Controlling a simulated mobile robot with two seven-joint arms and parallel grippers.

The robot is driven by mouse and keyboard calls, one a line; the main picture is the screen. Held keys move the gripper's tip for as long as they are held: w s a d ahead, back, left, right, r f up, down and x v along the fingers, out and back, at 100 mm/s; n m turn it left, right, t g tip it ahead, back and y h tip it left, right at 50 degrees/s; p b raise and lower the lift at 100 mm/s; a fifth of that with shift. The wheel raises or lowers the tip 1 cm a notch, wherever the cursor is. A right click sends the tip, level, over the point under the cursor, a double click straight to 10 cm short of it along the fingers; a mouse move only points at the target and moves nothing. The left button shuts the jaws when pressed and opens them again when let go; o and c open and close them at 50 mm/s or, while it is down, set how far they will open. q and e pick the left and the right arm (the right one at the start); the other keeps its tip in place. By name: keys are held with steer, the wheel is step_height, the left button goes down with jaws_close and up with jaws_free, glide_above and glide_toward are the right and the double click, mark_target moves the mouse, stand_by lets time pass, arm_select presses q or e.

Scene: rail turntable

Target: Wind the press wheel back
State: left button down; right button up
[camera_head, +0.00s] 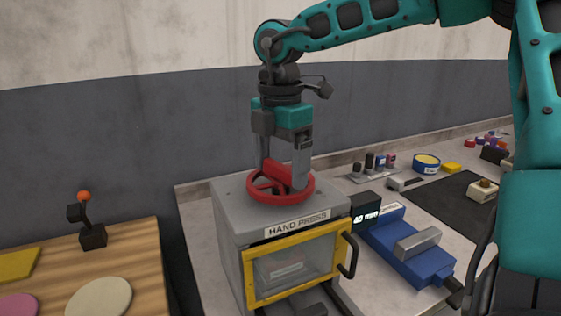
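The hand press (232,229) is a grey box with a "HAND PRESS" label and a yellow-framed clear door (250,274) at its front. The red press wheel (258,196) lies flat on its top, with a thick raised red bar (278,173) across it. My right gripper (283,172) points straight down over the wheel, its fingers apart on either side of the red bar. One fingertip is partly hidden behind the bar, so I cannot tell whether they clamp it. My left gripper is out of view.
A blue vise-like device (408,255) with a small display (366,216) stands right of the press. A black mat (446,199) and small items lie behind it. At left, a wooden table (139,264) carries a small orange-knobbed lever (89,224) and coloured plates.

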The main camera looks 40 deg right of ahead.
steer(key=c, duration=0.6)
steer(key=shift+o, duration=0.2)
